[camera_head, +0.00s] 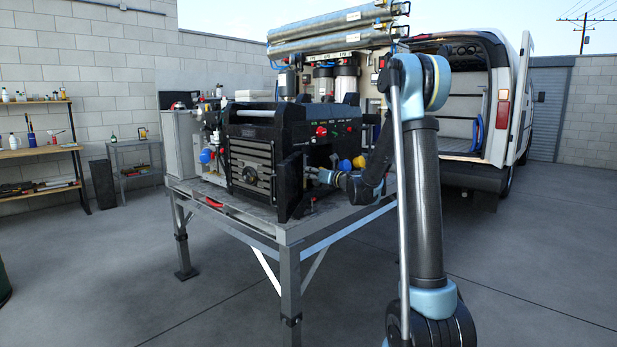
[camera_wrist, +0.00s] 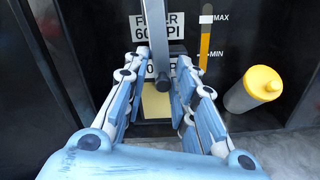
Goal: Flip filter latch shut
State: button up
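A grey bar (camera_wrist: 160,62), which looks like the filter latch, hangs down in the middle of the wrist view in front of a white label (camera_wrist: 150,25) reading "FILTER 60 PSI", partly covered. My gripper (camera_wrist: 163,65) is open, with one blue-and-white finger on each side of the bar. I see gaps beside the bar, but cannot tell if either finger touches it. In the head view my gripper (camera_head: 312,174) reaches into the open front bay of the black machine (camera_head: 250,165). The latch is too small to make out there.
A MAX/MIN gauge (camera_wrist: 205,42) is on the panel behind. A dark panel (camera_head: 291,187) flanks the bay. The machine stands on a grey metal table (camera_head: 289,236).

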jog(key=shift+o, duration=0.3)
jog(key=v, duration=1.2)
jog(key=shift+f, duration=0.1)
